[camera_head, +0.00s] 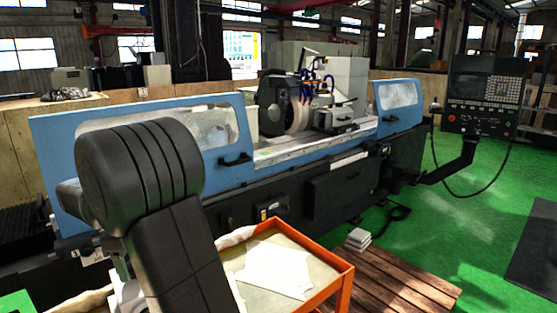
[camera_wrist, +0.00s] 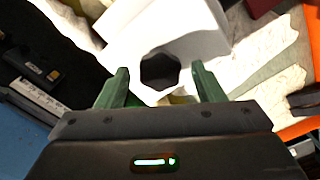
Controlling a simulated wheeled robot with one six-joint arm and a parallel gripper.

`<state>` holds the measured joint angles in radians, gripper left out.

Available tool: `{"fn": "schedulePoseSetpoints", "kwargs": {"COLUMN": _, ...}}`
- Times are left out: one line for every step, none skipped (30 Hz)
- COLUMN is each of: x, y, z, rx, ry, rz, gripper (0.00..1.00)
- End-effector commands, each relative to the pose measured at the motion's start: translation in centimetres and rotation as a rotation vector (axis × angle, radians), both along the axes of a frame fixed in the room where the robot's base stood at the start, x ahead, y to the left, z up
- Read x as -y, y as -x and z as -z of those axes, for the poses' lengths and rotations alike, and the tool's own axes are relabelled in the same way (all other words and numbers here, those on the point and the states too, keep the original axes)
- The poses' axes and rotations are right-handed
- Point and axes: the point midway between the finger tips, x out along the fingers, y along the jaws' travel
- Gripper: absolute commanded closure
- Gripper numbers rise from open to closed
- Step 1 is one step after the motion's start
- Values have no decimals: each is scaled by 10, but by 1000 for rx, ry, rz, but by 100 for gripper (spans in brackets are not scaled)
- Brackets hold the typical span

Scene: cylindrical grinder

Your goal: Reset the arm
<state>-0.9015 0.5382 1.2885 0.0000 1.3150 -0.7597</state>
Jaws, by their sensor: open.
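My gripper (camera_wrist: 161,88) shows in the wrist view with its two green fingers spread apart. Between and beyond the fingertips is a white block-like thing (camera_wrist: 190,45) with a dark round or many-sided opening (camera_wrist: 160,71). I cannot tell how far it is from the fingers. Nothing is seen held between them. In the head view my dark arm fills the lower left, and the gripper itself is hidden or out of sight there.
A blue and black cylindrical grinder (camera_head: 335,190) stands behind my arm. An orange-rimmed cart (camera_head: 345,272) with white cloth or paper (camera_head: 275,267) is right of my arm. A wooden pallet (camera_head: 400,290) and a control panel (camera_head: 485,95) stand further right. Green floor (camera_head: 450,225) is open there.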

Motion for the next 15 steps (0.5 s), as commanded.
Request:
{"fn": "schedulePoseSetpoints", "kwargs": {"x": 0, "y": 0, "z": 1, "rx": 0, "ry": 0, "rz": 35, "gripper": 38}}
{"fn": "schedulePoseSetpoints", "kwargs": {"x": 0, "y": 0, "z": 1, "rx": 0, "ry": 0, "rz": 60, "gripper": 38}}
{"fn": "schedulePoseSetpoints", "kwargs": {"x": 0, "y": 0, "z": 1, "rx": 0, "ry": 0, "rz": 92, "gripper": 38}}
{"fn": "schedulePoseSetpoints", "kwargs": {"x": 0, "y": 0, "z": 1, "rx": 0, "ry": 0, "rz": 116, "gripper": 38}}
{"fn": "schedulePoseSetpoints", "kwargs": {"x": 0, "y": 0, "z": 1, "rx": 0, "ry": 0, "rz": 139, "gripper": 38}}
{"fn": "schedulePoseSetpoints", "kwargs": {"x": 0, "y": 0, "z": 1, "rx": 0, "ry": 0, "rz": 172, "gripper": 38}}
{"fn": "schedulePoseSetpoints", "kwargs": {"x": 0, "y": 0, "z": 1, "rx": 0, "ry": 0, "rz": 195, "gripper": 38}}
{"fn": "schedulePoseSetpoints", "kwargs": {"x": 0, "y": 0, "z": 1, "rx": 0, "ry": 0, "rz": 220, "gripper": 38}}
{"fn": "schedulePoseSetpoints", "kwargs": {"x": 0, "y": 0, "z": 1, "rx": 0, "ry": 0, "rz": 251, "gripper": 38}}
{"fn": "schedulePoseSetpoints", "kwargs": {"x": 0, "y": 0, "z": 1, "rx": 0, "ry": 0, "rz": 274, "gripper": 38}}
{"fn": "schedulePoseSetpoints", "kwargs": {"x": 0, "y": 0, "z": 1, "rx": 0, "ry": 0, "rz": 295, "gripper": 38}}
{"fn": "schedulePoseSetpoints", "kwargs": {"x": 0, "y": 0, "z": 1, "rx": 0, "ry": 0, "rz": 322, "gripper": 38}}
{"fn": "schedulePoseSetpoints", "kwargs": {"x": 0, "y": 0, "z": 1, "rx": 0, "ry": 0, "rz": 342, "gripper": 38}}
{"fn": "schedulePoseSetpoints", "kwargs": {"x": 0, "y": 0, "z": 1, "rx": 0, "ry": 0, "rz": 360, "gripper": 38}}
{"fn": "schedulePoseSetpoints", "kwargs": {"x": 0, "y": 0, "z": 1, "rx": 0, "ry": 0, "rz": 382, "gripper": 38}}
